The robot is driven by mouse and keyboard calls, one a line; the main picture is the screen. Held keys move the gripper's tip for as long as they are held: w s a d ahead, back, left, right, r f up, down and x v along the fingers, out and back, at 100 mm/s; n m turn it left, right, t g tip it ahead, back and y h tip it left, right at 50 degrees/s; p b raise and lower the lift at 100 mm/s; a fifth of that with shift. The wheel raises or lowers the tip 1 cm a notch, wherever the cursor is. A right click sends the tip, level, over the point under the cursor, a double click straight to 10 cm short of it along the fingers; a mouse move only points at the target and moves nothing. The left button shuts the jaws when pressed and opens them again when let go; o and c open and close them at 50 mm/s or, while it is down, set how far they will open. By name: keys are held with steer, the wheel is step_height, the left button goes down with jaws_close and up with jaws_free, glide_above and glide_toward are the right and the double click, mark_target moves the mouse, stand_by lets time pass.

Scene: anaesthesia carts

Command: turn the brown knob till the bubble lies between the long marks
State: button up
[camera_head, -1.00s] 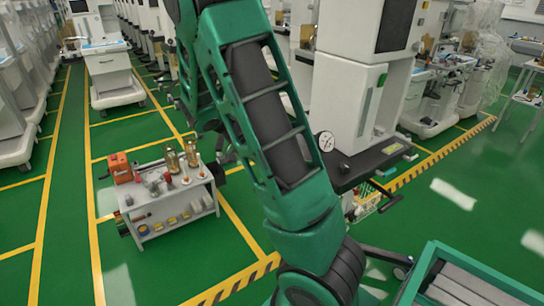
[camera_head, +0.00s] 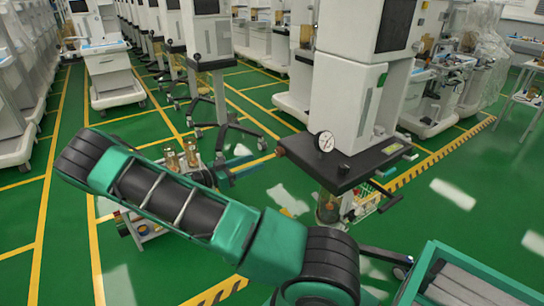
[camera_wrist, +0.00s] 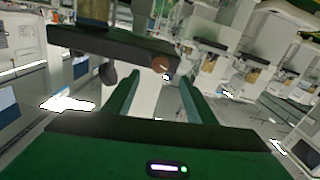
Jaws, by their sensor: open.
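The brown knob (camera_head: 281,151) sticks out of the left edge of a black slab on the white cart. In the wrist view the knob (camera_wrist: 160,64) shows as a round brown end on the slab, ahead of my fingers and near the line between them. My gripper (camera_wrist: 159,82) is open and empty. In the head view my gripper (camera_head: 252,163) is left of the knob, its fingers pointing towards it, with a small gap apparent. I cannot make out the bubble or its long marks in either view.
The black slab (camera_head: 345,165) carries a white round dial (camera_head: 325,141) and the cart's white column (camera_head: 345,100). A low grey trolley (camera_head: 150,232) stands behind my arm. A green-rimmed bin (camera_head: 425,275) is at the lower right. Green floor lies open left.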

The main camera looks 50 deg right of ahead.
mark_target(277, 153)
steer(key=x, duration=1)
steer(key=shift+d+r, duration=0.1)
steer(key=shift+d, duration=0.25)
steer(key=shift+w, duration=0.1)
steer(key=c, duration=1)
